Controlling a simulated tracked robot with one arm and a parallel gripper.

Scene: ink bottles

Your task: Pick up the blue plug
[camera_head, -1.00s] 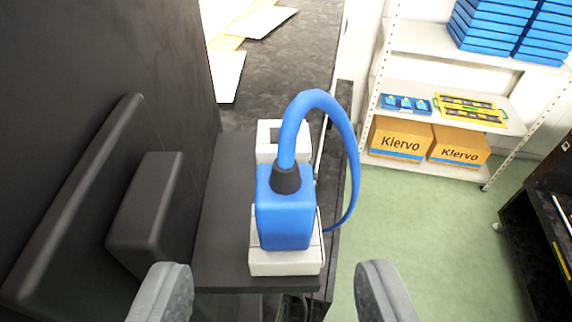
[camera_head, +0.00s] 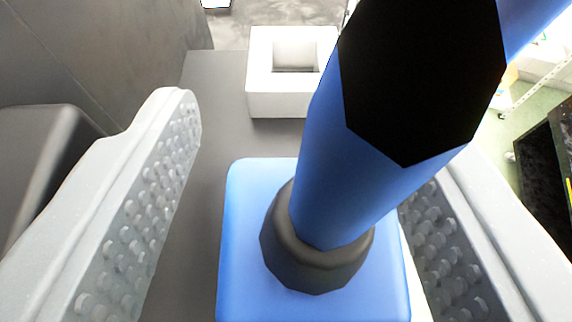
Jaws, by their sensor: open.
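The blue plug (camera_head: 252,235) fills the lower middle of the view, right below the camera. A black collar (camera_head: 318,262) sits on its top, and a thick blue cable (camera_head: 345,185) rises from it toward the upper right, very close to the camera. My gripper (camera_head: 285,225) is open, with one studded grey finger on each side of the plug. A gap shows between the left finger and the plug. The right finger is partly hidden behind the cable. The white base seen earlier under the plug is mostly hidden.
An empty white square socket (camera_head: 262,95) stands on the dark shelf (camera_head: 205,120) just beyond the plug. A dark wall (camera_head: 90,60) with a dark block (camera_head: 40,150) is at the left. Green floor and a dark cabinet (camera_head: 545,150) show at the right.

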